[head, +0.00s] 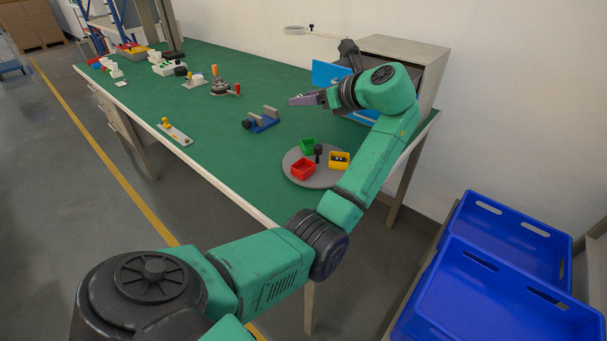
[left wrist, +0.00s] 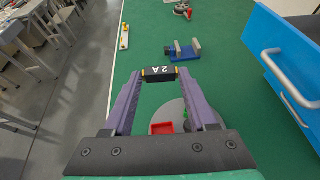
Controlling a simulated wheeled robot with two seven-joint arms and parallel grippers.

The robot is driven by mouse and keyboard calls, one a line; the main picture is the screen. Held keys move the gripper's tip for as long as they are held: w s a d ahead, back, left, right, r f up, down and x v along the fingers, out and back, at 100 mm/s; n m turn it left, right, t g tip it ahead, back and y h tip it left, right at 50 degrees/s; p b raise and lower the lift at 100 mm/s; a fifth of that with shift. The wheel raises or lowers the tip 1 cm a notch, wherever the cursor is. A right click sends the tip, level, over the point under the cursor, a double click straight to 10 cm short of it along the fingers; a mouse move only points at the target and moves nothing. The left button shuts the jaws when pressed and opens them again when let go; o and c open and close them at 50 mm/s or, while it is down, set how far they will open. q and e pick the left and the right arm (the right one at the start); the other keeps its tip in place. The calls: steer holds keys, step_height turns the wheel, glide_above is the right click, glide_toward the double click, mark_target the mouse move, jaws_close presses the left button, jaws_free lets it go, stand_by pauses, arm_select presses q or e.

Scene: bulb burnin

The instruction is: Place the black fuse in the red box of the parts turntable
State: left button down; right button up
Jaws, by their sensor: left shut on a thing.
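My left gripper (head: 303,100) is above the table near the drawer cabinet. In the left wrist view it (left wrist: 158,82) is shut on the black fuse (left wrist: 159,73), which is marked 2A and has yellowish ends. The fuse lies across between the two purple fingers. The grey parts turntable (head: 317,181) stands on the table nearer my base, with a red box (head: 302,170), a green box (head: 308,146) and a yellow box (head: 339,155) around a black knob (head: 318,150). The turntable (left wrist: 170,111) and red box (left wrist: 162,128) also show below the gripper, partly hidden by it. My right gripper is out of view.
A blue vise (head: 262,122) stands left of the turntable. A grey cabinet (head: 431,75) with a blue-fronted open drawer (left wrist: 285,62) is close beside the left arm. Blue crates (head: 505,255) stand at the lower right. The green tabletop (head: 225,130) is clear around the vise.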

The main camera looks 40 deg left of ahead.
arm_select(q)
step_height(320, 180, up, 2)
steer(key=d+n+g, duration=0.1)
steer(key=d, duration=0.1)
steer(key=b, duration=0.2)
glide_toward(297, 164)
steer(key=a, duration=0.4)
steer(key=shift+w+a+f, duration=0.15)
steer(key=shift+a+f, duration=0.1)
steer(key=shift+f, duration=0.1)
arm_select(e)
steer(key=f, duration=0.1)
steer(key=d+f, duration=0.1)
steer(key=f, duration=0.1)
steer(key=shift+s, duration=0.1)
arm_select(q)
steer(key=shift+f, duration=0.2)
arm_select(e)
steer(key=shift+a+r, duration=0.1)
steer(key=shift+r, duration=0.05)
arm_select(q)
steer(key=shift+d+f+p, duration=0.1)
steer(key=shift+f+p, duration=0.25)
steer(key=shift+p, duration=0.05)
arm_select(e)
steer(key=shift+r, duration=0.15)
